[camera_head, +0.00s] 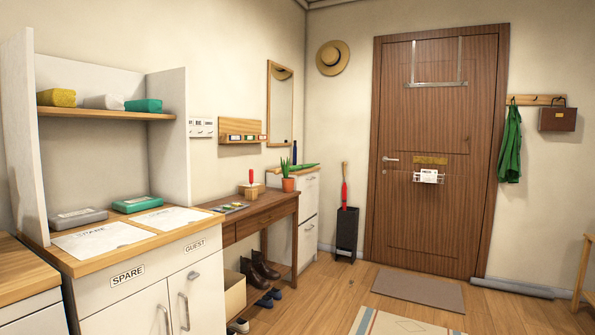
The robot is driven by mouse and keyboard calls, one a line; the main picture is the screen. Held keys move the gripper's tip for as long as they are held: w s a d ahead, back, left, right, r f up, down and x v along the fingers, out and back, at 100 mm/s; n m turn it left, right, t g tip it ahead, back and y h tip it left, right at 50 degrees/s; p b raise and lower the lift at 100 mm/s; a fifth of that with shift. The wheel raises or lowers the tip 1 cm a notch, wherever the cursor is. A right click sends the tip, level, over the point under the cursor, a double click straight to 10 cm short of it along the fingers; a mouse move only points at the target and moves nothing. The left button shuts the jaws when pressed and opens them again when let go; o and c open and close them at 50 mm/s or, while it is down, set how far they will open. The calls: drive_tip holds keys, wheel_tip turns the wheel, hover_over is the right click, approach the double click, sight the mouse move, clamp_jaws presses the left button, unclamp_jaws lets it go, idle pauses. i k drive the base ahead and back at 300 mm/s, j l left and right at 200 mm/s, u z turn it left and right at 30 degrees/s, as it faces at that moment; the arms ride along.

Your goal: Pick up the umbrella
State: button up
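A slim red item with a wooden handle, which looks like a closed umbrella (345,187), stands upright in a dark stand (347,230) left of the door. Its lower part is hidden in the stand. A long green item (304,167) lies on top of the white drawer cabinet (308,213); it may also be a folded umbrella, but I cannot tell. My gripper is not in view, so what it holds does not show.
A wooden table (262,218) and a white counter (150,268) line the left wall. Boots (258,269) and other shoes sit under the table. A doormat (418,290) and a rug (395,325) lie before the door (435,150). The floor near the stand looks clear.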

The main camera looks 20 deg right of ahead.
sight(301, 167)
drive_tip(key=i+l+z, duration=0.95)
drive_tip(key=i+l, duration=0.15)
drive_tip(key=i+l+z, duration=0.15)
drive_tip(key=i+z, duration=0.2)
drive_tip(key=i, duration=0.2)
drive_tip(key=i+z, duration=0.3)
drive_tip(key=i, duration=1)
drive_tip(key=i+l, duration=0.1)
drive_tip(key=i, duration=0.8)
drive_tip(key=i+l+u, duration=0.15)
drive_tip(key=i+u, duration=0.35)
drive_tip(key=i+l+u, duration=0.45)
drive_tip(key=i, duration=0.25)
drive_tip(key=i+l+u, duration=0.5)
drive_tip(key=i+j+u, duration=0.1)
drive_tip(key=i+j, duration=0.2)
drive_tip(key=i, duration=0.2)
drive_tip(key=i+j+u, duration=0.15)
drive_tip(key=i, duration=0.35)
drive_tip(key=i+j+u, duration=0.1)
drive_tip(key=i+j, duration=0.2)
drive_tip(key=i, duration=0.25)
